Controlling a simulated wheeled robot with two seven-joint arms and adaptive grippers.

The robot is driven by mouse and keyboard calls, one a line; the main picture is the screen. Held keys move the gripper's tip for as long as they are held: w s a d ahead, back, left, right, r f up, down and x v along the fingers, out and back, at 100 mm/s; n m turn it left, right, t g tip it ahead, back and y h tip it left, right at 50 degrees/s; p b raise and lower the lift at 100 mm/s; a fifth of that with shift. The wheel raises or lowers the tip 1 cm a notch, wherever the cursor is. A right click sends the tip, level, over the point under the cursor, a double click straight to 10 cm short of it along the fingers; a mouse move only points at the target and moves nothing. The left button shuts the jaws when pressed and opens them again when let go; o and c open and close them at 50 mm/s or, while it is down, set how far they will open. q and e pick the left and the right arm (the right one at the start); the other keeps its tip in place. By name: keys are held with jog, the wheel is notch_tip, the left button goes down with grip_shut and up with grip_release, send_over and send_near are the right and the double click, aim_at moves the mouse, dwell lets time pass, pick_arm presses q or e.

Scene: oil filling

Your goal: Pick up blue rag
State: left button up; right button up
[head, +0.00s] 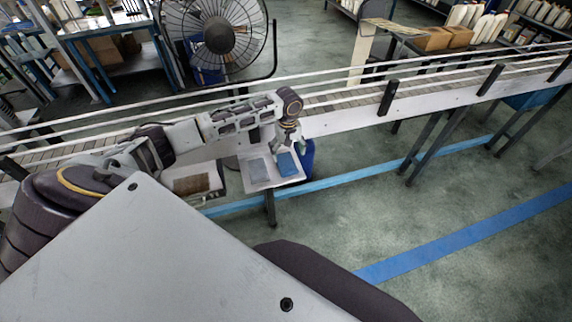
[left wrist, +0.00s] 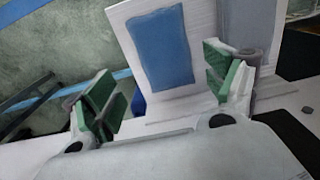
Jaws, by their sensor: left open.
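The blue rag (head: 288,164) lies flat on a small white side table (head: 262,184) beside the conveyor. It also shows in the left wrist view (left wrist: 160,48), beyond and between my open fingers. My left gripper (head: 287,143) is above the table, just behind the rag in the head view. In the left wrist view its green-padded fingers (left wrist: 162,92) are wide apart and hold nothing. A grey rag (head: 258,168) lies to the left of the blue one. My right gripper is not in view.
A conveyor (head: 345,118) with rails runs behind the small table. A brown mat (head: 191,184) lies on a tray to the left. A blue drum (head: 307,158) stands partly hidden by the table. A large fan (head: 217,36) stands beyond the conveyor. Open floor lies at the right.

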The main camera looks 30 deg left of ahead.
aim_at(286, 162)
pick_arm(q)
jog(key=shift+s+a+f, duration=0.1)
jog(key=shift+s+f, duration=0.1)
jog(key=shift+f, duration=0.5)
jog(key=shift+s+f, duration=0.2)
jog(key=shift+f, duration=1.7)
jog(key=shift+c, duration=0.4)
jog(key=c, duration=0.9)
